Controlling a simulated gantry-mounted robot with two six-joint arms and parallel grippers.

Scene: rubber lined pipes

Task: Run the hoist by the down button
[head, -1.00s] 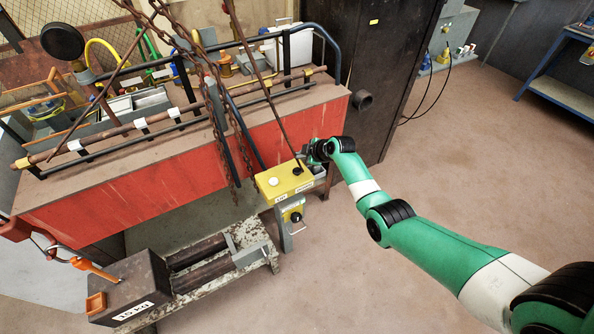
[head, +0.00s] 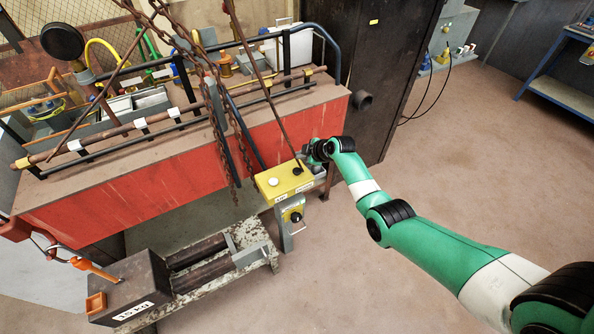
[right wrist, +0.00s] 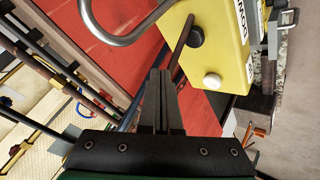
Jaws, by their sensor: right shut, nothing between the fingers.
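The yellow control box (head: 285,181) stands on a grey post in front of the red bench. It has a white button (head: 272,182) and a black button (head: 297,171) on top. In the right wrist view the box (right wrist: 225,50) shows with its black button (right wrist: 195,36) near a label that seems to read DOWN, and its white button (right wrist: 212,81). My right gripper (head: 306,157) is just beyond the black-button end of the box. Its fingers (right wrist: 160,72) are shut and empty, apart from the black button in the wrist picture. My left gripper is out of view.
Rusty hoist chains (head: 207,90) hang left of the box. A dark block (head: 133,284) with an orange lug sits on a low stand (head: 253,236). The red bench (head: 130,188) carries a pipe and trays. A dark cabinet (head: 375,70) stands behind.

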